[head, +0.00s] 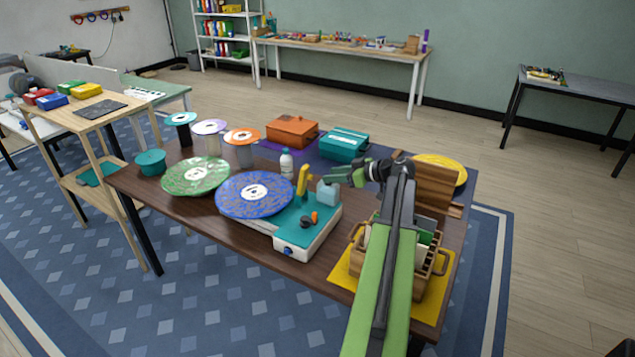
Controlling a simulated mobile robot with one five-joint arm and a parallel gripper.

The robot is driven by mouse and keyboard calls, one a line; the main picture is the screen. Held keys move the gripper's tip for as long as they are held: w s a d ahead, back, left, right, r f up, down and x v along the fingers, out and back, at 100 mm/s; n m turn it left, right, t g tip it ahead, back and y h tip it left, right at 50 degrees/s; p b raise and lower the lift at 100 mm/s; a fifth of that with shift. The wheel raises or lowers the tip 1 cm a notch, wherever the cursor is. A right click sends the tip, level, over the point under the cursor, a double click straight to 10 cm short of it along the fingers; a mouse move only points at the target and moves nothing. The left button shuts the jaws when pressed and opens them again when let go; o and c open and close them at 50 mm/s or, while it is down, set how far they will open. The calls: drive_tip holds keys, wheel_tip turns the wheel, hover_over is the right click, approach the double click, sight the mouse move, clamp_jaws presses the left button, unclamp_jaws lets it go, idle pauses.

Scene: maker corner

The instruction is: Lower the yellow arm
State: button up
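The yellow arm (303,179) stands raised, close to upright, on the teal and white record player (322,228). A blue record (236,190) with a white label lies on the player, left of the yellow arm. My gripper (336,176) reaches in from the right over the back right part of the player. It is just right of the yellow arm and appears apart from it. A pale blue block (327,196) sits below the gripper on the player. The fingers are small and dark here, so I cannot tell whether they are open or shut.
A small bottle (287,164) stands behind the yellow arm. A green record (180,176) lies to the left. Orange (292,131) and teal (345,144) boxes stand at the back. A wooden crate (437,266) on a yellow mat stands right, partly behind my arm.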

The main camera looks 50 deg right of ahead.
sight(305, 182)
drive_tip(key=b+x, duration=0.2)
drive_tip(key=x, duration=0.5)
drive_tip(key=shift+w+a+f, duration=0.1)
drive_tip(key=shift+w, duration=0.05)
clamp_jaws()
idle(1.0)
